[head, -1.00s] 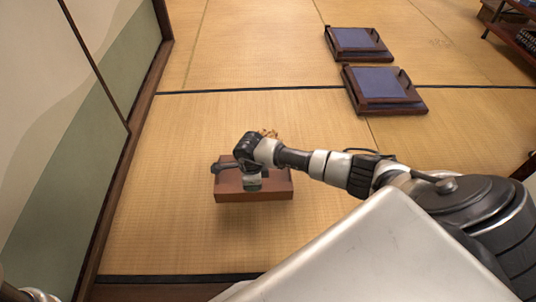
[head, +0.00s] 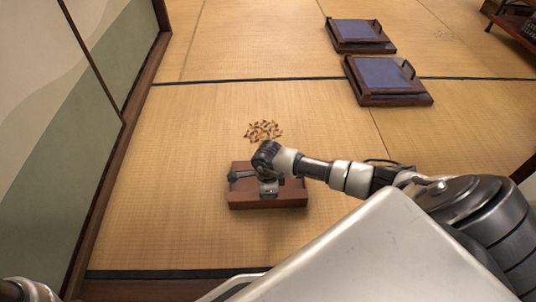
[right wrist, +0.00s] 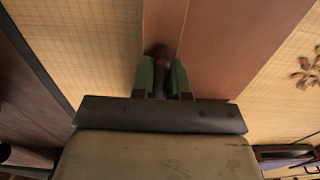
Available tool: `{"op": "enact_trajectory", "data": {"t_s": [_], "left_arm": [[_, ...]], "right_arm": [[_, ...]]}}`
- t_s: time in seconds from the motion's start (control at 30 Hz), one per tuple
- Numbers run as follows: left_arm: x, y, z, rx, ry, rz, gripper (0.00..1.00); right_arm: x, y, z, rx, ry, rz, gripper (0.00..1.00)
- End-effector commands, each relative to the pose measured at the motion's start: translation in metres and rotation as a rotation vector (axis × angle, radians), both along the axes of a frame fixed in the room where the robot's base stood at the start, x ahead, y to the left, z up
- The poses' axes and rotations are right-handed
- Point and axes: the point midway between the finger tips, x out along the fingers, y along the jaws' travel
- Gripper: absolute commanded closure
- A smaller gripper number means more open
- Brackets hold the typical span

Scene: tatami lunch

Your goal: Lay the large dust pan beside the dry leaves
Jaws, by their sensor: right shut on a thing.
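The large dust pan (head: 292,199) is a flat reddish-brown pan in the middle of the head view, on the near side of the dry leaves (head: 263,130). The leaves are a small brown scattered pile on the tatami, with a narrow strip of mat between them and the pan. My right gripper (head: 268,192) is over the pan. In the right wrist view its green fingers (right wrist: 161,80) are shut on the pan's dark handle, with the pan's surface (right wrist: 225,40) beyond. Some leaves (right wrist: 308,68) show at the right edge. I cannot tell whether the pan touches the floor. My left gripper is not visible.
Two dark wooden floor seats with blue cushions (head: 360,33) (head: 388,77) stand at the back right. A sliding panel wall (head: 60,150) runs along the left. A dark shelf (head: 515,30) is at the far right. The tatami around the leaves is clear.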

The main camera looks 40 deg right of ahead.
Motion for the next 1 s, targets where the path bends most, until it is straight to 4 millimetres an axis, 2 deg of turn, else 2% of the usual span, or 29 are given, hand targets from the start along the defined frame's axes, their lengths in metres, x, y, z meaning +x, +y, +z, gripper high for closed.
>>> {"op": "enact_trajectory", "data": {"t_s": [0.13,0.17,0.3,0.67,0.77,1.0], "left_arm": [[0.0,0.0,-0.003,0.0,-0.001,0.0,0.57],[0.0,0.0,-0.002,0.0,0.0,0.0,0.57],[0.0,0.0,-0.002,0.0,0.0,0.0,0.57],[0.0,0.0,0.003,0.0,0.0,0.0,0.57],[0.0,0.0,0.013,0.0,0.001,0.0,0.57],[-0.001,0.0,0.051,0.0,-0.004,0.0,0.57]], "right_arm": [[0.001,0.0,-0.003,-0.001,-0.001,0.0,1.0],[0.0,0.0,-0.003,0.0,0.0,0.0,0.82],[0.0,0.0,-0.002,0.0,0.0,0.0,0.61],[0.0,0.0,0.003,0.0,0.0,0.0,0.6],[0.0,-0.001,0.016,-0.001,-0.001,0.001,0.6],[0.0,-0.001,0.064,-0.002,-0.001,0.001,0.6]]}}
